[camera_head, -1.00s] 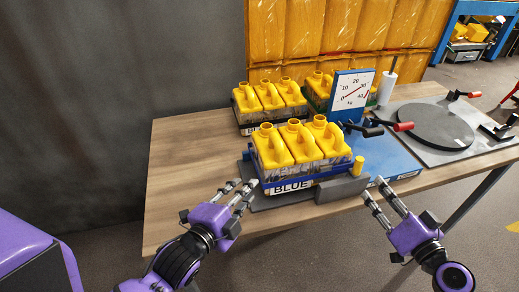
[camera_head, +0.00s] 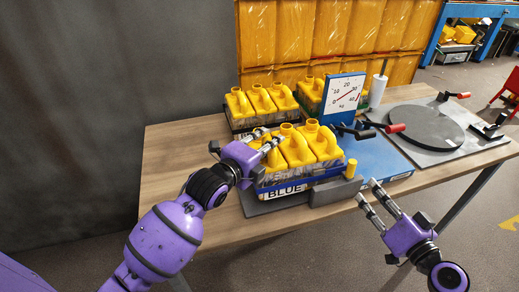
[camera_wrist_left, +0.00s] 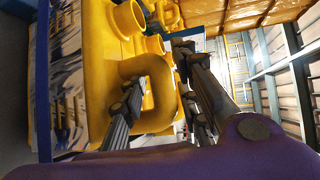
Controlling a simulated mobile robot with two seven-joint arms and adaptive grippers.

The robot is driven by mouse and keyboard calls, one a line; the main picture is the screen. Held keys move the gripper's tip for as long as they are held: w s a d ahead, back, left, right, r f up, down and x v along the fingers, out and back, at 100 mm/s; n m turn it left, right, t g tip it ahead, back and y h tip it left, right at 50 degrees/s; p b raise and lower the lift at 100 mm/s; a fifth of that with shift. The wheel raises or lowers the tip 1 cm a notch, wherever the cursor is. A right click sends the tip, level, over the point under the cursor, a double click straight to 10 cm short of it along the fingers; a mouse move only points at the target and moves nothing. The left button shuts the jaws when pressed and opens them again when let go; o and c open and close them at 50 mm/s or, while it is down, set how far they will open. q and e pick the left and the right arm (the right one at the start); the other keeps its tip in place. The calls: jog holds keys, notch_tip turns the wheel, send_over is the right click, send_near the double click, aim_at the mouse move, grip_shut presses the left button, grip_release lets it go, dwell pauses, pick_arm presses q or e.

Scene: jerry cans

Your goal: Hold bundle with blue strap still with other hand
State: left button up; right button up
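The bundle with the blue strap (camera_head: 287,188) stands upright on a dark grey plate (camera_head: 247,207). It holds yellow jerry cans (camera_head: 322,141) and carries a "BLUE" label. My left gripper (camera_head: 269,139) is over its left can, with fingers apart. In the left wrist view, a can's yellow handle (camera_wrist_left: 157,78) lies between the spread fingers (camera_wrist_left: 160,100); whether they touch it I cannot tell. The blue strap shows at that view's left edge (camera_wrist_left: 42,85). My right gripper (camera_head: 369,193) is open and empty, right of the bundle near the table's front edge.
A scale with a dial (camera_head: 345,92) and blue platform (camera_head: 385,160) is right of the bundle. Another can bundle (camera_head: 262,100) stands behind. A yellow-topped post (camera_head: 351,168) and grey block (camera_head: 337,192) adjoin the front bundle. A round turntable (camera_head: 425,127) is at right.

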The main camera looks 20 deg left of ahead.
pick_arm(q)
jog(key=shift+w+d, duration=0.1)
jog(key=shift+w, duration=0.3)
jog(key=shift+c, duration=0.5)
grip_shut()
jog(key=shift+f, duration=0.1)
jog(key=shift+c, duration=1.4)
grip_release()
grip_shut()
jog(key=shift+s+f, duration=0.1)
jog(key=shift+f, duration=0.1)
